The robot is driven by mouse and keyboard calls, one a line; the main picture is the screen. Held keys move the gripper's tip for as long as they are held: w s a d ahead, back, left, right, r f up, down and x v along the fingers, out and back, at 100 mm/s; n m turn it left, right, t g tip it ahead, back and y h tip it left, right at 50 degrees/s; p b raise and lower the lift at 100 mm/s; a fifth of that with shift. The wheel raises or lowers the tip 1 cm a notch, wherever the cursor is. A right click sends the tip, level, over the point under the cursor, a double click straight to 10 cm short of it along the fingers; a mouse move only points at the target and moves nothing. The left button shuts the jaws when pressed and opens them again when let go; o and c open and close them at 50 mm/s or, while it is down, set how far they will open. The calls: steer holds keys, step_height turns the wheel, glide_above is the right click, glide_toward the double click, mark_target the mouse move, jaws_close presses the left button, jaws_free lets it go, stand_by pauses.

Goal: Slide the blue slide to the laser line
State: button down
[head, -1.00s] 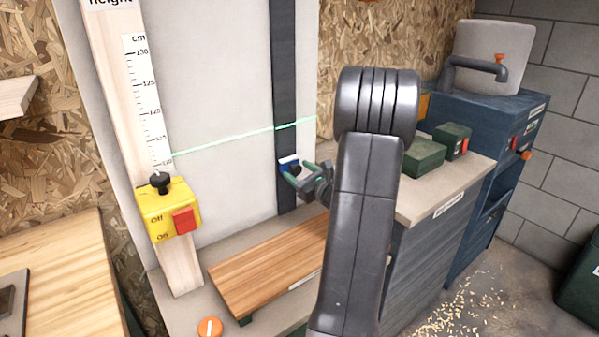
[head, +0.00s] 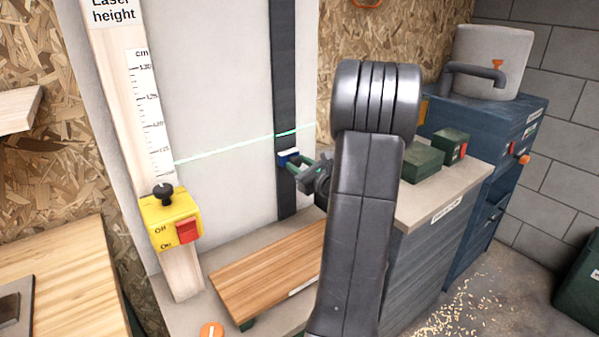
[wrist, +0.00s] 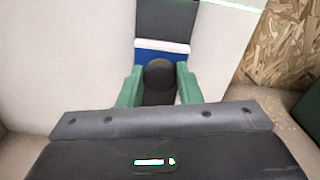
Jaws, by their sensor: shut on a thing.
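The blue slide (head: 288,156) with a pale top edge sits on the dark vertical rail (head: 284,80). In the wrist view the blue slide (wrist: 147,57) shows behind a round dark knob (wrist: 160,73). My gripper (head: 298,168) is shut on the knob, with green fingers on either side of it; it also shows in the wrist view (wrist: 160,82). The green laser line (head: 235,148) crosses the white panel and the rail. The slide is below the line on the rail, with a small gap. The yellow laser box (head: 158,222) with a red switch is on the wooden post at left.
A wooden bench board (head: 268,272) lies below the rail. Green boxes (head: 423,162) stand on the cabinet at right, close to my arm. The rail above the slide is clear.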

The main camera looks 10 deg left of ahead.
step_height(320, 180, up, 5)
steer(key=shift+r+p, duration=0.2)
steer(key=shift+p, duration=0.65)
steer(key=c, duration=1)
jaws_free()
steer(key=shift+d, duration=0.1)
steer(key=b+v, duration=0.1)
steer(key=v, duration=1.2)
steer(key=shift+s+d, duration=0.2)
steer(key=shift+s, duration=0.05)
